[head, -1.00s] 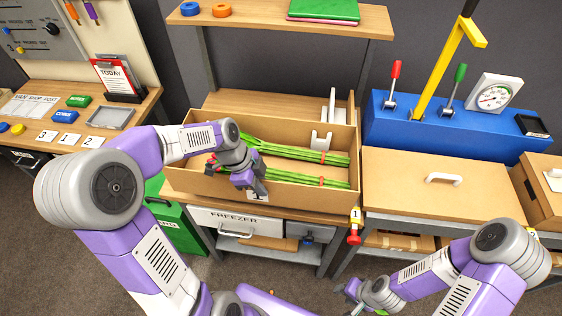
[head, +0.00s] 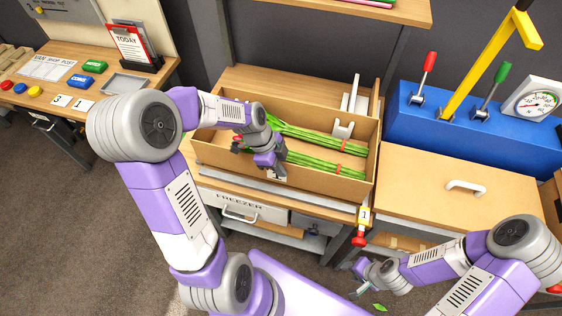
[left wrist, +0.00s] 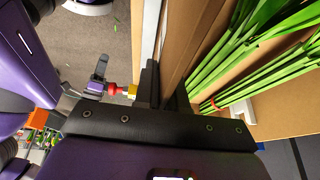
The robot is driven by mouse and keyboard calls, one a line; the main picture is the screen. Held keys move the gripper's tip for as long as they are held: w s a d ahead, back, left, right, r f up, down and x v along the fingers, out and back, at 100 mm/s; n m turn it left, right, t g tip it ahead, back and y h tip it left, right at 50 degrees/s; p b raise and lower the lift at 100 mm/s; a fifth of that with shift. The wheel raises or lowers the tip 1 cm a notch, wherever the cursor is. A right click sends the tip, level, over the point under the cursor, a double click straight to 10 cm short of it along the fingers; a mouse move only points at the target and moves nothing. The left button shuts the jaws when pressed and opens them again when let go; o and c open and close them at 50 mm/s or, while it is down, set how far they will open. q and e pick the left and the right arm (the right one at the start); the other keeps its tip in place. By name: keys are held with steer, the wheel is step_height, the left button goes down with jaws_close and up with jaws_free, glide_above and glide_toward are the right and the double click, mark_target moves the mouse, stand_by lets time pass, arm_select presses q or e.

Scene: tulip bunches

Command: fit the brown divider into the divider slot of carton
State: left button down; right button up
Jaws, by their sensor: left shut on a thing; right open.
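The brown carton (head: 330,184) stands on the table, open at the top, with green tulip bunches (head: 318,160) lying in it. The bunches also show in the left wrist view (left wrist: 250,45). My left gripper (head: 275,165) is at the front wall of the carton. In the left wrist view its dark fingers (left wrist: 165,92) are shut on an upright brown panel (left wrist: 178,45), which looks like that wall. I cannot pick out a separate brown divider or its slot with certainty. My right gripper (head: 362,279) is open, low at the right, away from the carton.
A white bracket (head: 343,128) stands at the carton's right end. A closed brown box (head: 455,190) with a white handle is to the right, before a blue lever console (head: 420,120). A freezer drawer (head: 238,208) is below the table. A side desk (head: 70,85) is at the left.

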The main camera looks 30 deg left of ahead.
mark_target(281, 182)
arm_select(q)
steer(key=shift+w+f, duration=0.1)
steer(key=shift+f, duration=1.65)
steer(key=shift+b, duration=0.35)
steer(key=c, duration=1.2)
jaws_free()
steer(key=shift+a+r, duration=0.15)
steer(key=shift+r, duration=0.25)
steer(key=p+v, duration=0.1)
steer(key=v, duration=0.9)
steer(key=shift+r+p, duration=0.25)
steer(key=shift+p, duration=0.15)
steer(key=shift+s+a+r, duration=0.2)
steer(key=shift+s+r, duration=0.05)
steer(key=shift+r, duration=0.05)
